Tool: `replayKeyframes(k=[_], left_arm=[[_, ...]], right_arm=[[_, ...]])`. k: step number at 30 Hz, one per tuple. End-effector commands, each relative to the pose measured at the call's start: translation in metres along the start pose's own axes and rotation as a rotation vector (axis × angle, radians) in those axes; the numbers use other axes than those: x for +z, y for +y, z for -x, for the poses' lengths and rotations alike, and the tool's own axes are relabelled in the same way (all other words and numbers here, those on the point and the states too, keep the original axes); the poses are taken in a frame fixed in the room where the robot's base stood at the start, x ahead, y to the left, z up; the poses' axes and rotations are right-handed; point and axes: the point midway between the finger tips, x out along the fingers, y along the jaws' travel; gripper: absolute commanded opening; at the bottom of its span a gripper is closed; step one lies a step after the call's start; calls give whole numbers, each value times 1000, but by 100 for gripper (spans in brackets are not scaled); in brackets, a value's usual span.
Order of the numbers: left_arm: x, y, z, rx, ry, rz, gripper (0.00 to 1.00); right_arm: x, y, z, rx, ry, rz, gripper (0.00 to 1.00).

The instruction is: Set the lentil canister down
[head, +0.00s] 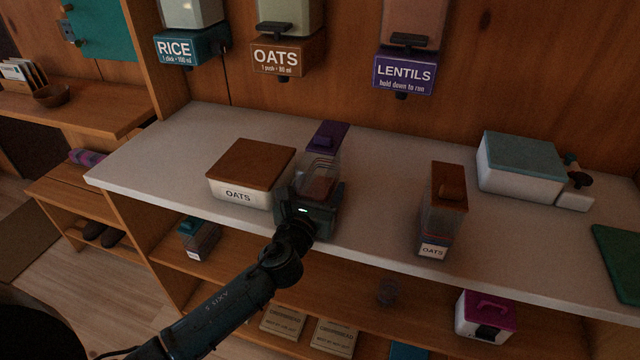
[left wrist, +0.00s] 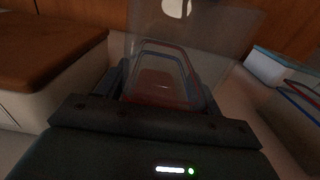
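The lentil canister (head: 321,168) is a clear box with reddish contents low inside, at the front middle of the counter in the head view. My left gripper (head: 312,192) holds it from the front, with a finger on each side. In the left wrist view the clear canister (left wrist: 165,85) fills the space between the fingers (left wrist: 160,100), looking upright. I cannot tell whether its base touches the counter. A purple lid (head: 328,136) shows just behind it; whether it is attached is unclear. My right gripper is not in view.
An OATS canister (head: 437,222) stands to the right, with bare counter (head: 385,190) between. A teal-lidded box (head: 519,168) is farther right. RICE, OATS and LENTILS dispensers (head: 404,73) hang above.

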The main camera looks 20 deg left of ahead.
Motion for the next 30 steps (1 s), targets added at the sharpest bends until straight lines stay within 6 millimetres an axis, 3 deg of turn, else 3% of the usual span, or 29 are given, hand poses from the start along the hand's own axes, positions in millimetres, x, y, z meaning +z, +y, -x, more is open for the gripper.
replayKeyframes(k=[17, 30], left_arm=[[1, 0, 0, 0, -3, 0, 19], [10, 0, 0, 0, -5, -1, 17]], right_arm=[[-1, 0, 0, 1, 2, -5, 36], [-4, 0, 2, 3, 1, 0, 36]])
